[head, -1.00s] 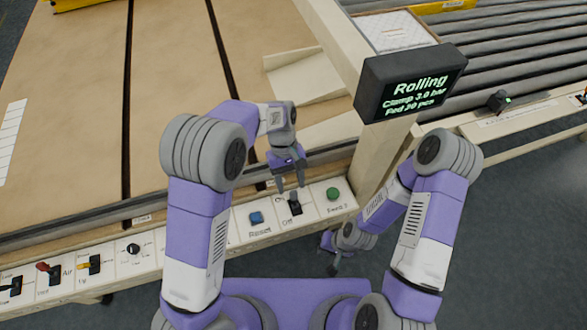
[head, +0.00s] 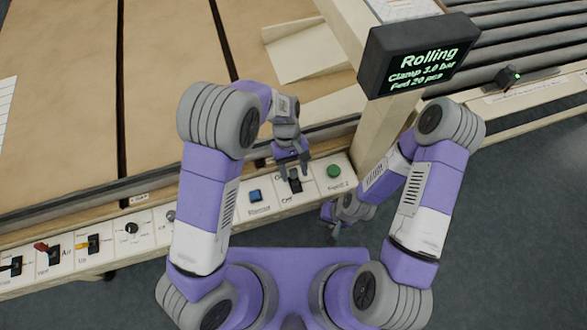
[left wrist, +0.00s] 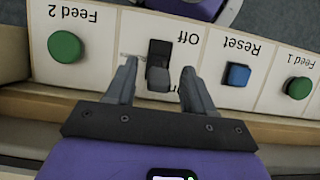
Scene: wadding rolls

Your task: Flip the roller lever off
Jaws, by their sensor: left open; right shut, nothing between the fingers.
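The roller lever (head: 294,185) is a black rocker-style lever on the white control panel (head: 231,203), between a blue button and a green button. In the left wrist view the lever (left wrist: 159,68) has the label "Off" beside it; the opposite label is mostly hidden by my gripper. My left gripper (head: 293,170) is open, with its fingers pointing down over the lever. In the left wrist view its fingertips (left wrist: 158,72) stand on either side of the lever; I cannot tell whether they touch it. My right gripper (head: 332,229) is shut and empty, low in front of the panel.
The blue Reset button (left wrist: 237,75) and green Feed 2 button (left wrist: 65,47) flank the lever closely. The display (head: 418,55) reads "Rolling". Other switches (head: 48,253) line the panel's left. Grey rollers (head: 508,40) lie at the back right.

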